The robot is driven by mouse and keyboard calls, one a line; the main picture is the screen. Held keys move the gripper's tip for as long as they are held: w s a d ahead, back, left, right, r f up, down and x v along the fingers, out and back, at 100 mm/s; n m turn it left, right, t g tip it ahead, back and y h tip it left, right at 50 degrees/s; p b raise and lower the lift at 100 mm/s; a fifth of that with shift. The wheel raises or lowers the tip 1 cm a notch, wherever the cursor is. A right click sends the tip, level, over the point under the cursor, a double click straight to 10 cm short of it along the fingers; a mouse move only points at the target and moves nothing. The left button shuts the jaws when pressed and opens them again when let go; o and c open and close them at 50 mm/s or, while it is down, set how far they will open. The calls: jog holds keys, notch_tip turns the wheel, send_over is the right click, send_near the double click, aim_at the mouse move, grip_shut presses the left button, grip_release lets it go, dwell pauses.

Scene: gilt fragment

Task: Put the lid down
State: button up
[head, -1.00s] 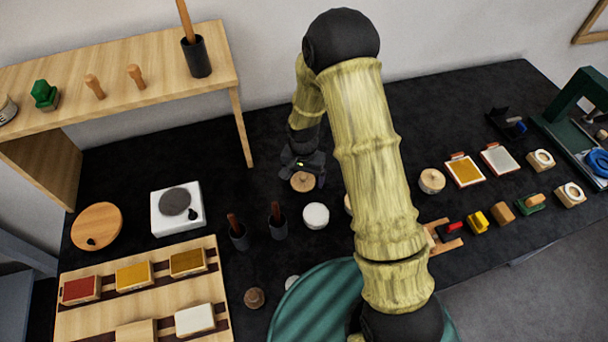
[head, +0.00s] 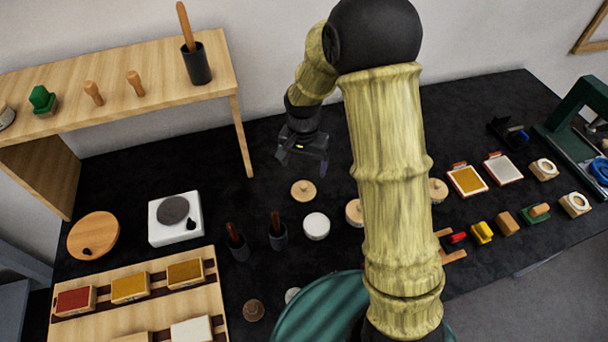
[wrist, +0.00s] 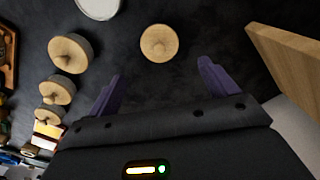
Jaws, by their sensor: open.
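A round wooden lid with a small knob (head: 303,190) lies flat on the dark tabletop, left of my arm in the head view. It also shows in the wrist view (wrist: 159,42), beyond my fingertips. My gripper (head: 302,168) is open and empty, raised above and behind the lid and not touching it. In the wrist view, its two purple fingers (wrist: 160,82) are spread apart with bare table between them. A white round jar (head: 316,226) stands just in front of the lid, its top pale and without a knob.
Similar knobbed wooden-topped jars (head: 354,212) (wrist: 70,53) stand nearby, one partly behind my arm. Two dark cups with brown handles (head: 277,236) stand to the left. A wooden shelf (head: 150,75) rises at the back left; its leg also shows in the wrist view (wrist: 285,62).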

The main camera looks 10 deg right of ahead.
jog(key=shift+r, duration=1.05)
jog(key=s+d+r+n+t, duration=0.1)
jog(key=s+d+r+n, duration=0.1)
jog(key=s+d, duration=0.3)
jog(key=s+d+r+n+t, duration=0.1)
jog(key=s+d+r, duration=0.3)
jog(key=s, duration=0.5)
jog(key=shift+s+d+n+t, duration=0.35)
jog(key=shift+d+n, duration=0.1)
jog(key=shift+n, duration=0.45)
jog(key=shift+r, duration=0.1)
